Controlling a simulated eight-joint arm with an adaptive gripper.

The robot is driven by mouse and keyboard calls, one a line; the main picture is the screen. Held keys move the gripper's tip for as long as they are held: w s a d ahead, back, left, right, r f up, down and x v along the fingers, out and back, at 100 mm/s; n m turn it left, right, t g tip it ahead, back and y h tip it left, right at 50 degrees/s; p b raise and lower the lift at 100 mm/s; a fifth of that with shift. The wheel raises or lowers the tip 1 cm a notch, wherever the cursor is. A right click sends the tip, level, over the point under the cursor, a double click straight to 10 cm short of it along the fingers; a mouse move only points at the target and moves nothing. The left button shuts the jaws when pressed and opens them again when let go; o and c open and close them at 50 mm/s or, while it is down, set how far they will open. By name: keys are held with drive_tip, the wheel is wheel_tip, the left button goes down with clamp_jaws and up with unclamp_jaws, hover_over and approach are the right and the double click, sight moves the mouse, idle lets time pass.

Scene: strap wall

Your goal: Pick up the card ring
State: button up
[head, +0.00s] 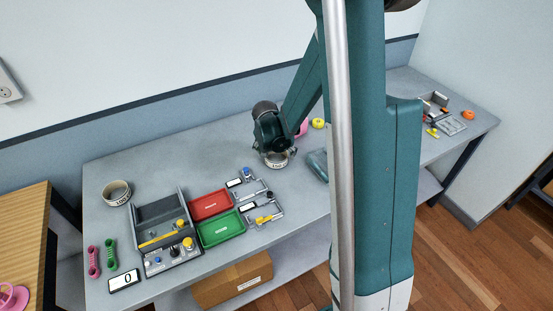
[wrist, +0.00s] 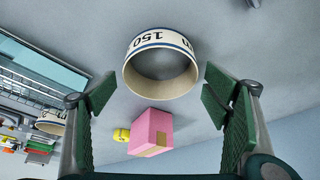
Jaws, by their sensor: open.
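A cream card ring (wrist: 138,75) with a blue stripe and black markings reading "150" stands between and just beyond my open fingers in the wrist view. I cannot tell whether a finger touches it. My gripper (wrist: 160,90) is open and holds nothing. In the head view my gripper (head: 273,150) is low over the middle of the table, with the ring (head: 278,163) right below it and partly hidden.
A pink block (wrist: 150,131) and a yellow object (wrist: 121,135) sit near the ring. Red (head: 211,204) and green (head: 221,229) trays, a grey station (head: 160,212) and small fixtures (head: 262,219) stand to the left.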

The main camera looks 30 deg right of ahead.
drive_tip(key=shift+x, duration=0.85)
drive_tip(key=c, duration=0.8)
